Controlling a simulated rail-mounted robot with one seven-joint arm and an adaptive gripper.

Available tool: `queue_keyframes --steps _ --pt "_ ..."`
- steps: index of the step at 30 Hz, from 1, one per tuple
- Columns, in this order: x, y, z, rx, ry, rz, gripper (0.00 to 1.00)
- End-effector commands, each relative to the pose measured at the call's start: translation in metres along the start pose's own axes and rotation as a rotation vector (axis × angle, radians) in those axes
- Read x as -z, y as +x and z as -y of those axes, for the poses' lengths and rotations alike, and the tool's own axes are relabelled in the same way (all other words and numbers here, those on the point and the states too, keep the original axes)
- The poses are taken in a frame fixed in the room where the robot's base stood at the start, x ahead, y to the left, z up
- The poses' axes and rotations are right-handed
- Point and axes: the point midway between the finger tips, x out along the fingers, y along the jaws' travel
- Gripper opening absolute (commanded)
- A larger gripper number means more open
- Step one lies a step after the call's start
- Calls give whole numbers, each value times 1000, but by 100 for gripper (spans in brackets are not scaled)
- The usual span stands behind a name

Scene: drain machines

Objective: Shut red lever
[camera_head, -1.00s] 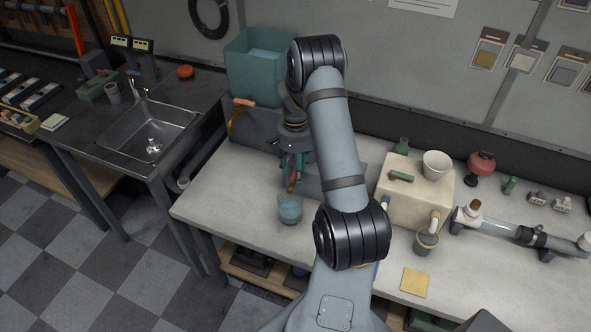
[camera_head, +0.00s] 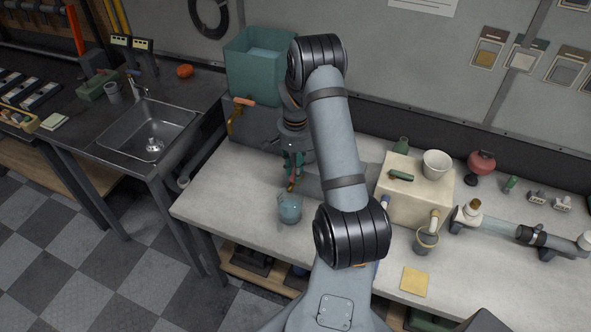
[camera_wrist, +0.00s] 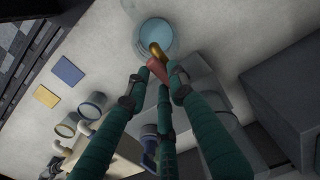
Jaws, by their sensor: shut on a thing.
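The red lever (camera_wrist: 158,71) shows in the wrist view between my fingertips, beside a brass spout (camera_wrist: 158,51). My gripper (camera_wrist: 160,82) has teal fingers and is shut on the lever, whose lower part the fingers cover. In the head view my gripper (camera_head: 292,174) points down in front of the grey block, and the lever is mostly hidden there. A clear beaker (camera_head: 289,208) with bluish liquid stands below the spout; it also shows in the wrist view (camera_wrist: 155,38).
A teal tank (camera_head: 262,65) stands behind my arm. An orange-handled brass tap (camera_head: 240,104) is at the grey block's left. A cream box (camera_head: 414,196) with a small green lever and a white cup stands to the right. The front-left of the bench is clear.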

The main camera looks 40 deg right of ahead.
Motion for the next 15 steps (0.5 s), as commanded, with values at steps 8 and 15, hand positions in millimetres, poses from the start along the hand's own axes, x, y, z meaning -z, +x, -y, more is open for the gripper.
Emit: queue_keyframes --steps 8,15 --pt "0 1 -3 0 -61 0 0" --pt "3 2 -8 0 -224 -2 0"
